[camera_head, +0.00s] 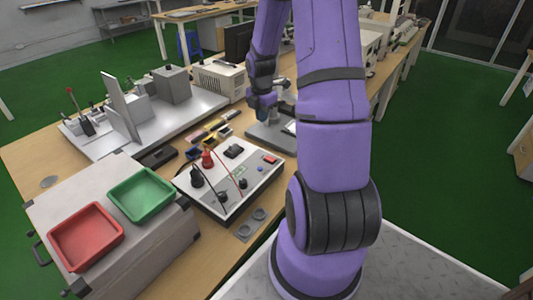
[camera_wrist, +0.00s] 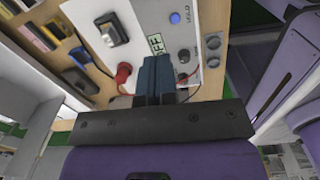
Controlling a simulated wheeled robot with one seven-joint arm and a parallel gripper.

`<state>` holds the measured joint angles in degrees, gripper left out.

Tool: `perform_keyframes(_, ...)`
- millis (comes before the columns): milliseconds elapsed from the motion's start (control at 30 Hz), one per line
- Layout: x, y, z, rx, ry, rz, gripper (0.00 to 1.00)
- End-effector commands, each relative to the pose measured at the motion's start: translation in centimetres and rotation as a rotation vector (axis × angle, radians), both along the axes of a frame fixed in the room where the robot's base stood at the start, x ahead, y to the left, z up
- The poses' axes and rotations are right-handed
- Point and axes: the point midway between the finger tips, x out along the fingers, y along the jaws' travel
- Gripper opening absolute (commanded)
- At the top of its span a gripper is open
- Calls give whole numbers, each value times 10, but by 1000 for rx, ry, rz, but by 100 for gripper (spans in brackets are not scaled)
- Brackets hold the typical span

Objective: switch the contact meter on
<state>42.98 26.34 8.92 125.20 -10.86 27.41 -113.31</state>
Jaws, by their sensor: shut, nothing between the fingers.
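The contact meter (camera_head: 215,180) is a pale, flat-topped box on the wooden bench. In the wrist view, the display (camera_wrist: 157,43) appears to read OFF, beside the blue button (camera_wrist: 175,18) and the black block (camera_wrist: 114,30). My gripper (camera_head: 262,108) is shut and empty, above the bench behind the meter. Its fingers (camera_wrist: 155,62) partly cover the panel in the wrist view. I cannot tell the rocker's position.
A grey case with a red tray (camera_head: 87,236) and green tray (camera_head: 142,194) stands to the left. A metal fixture (camera_head: 118,108) stands at the back left. A grey-based device (camera_head: 268,137) lies behind the meter. Two grey rings (camera_head: 252,222) lie near the bench's front edge.

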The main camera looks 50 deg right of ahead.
Motion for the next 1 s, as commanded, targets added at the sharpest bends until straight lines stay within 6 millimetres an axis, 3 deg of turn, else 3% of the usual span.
perform_keyframes(200, -6, -18, -32, 27, 15, 91, 0)
perform_keyframes(733, -6, -21, -40, 32, 16, 116, 0)
perform_keyframes(1000, -7, -20, -73, 34, 19, 117, 0)
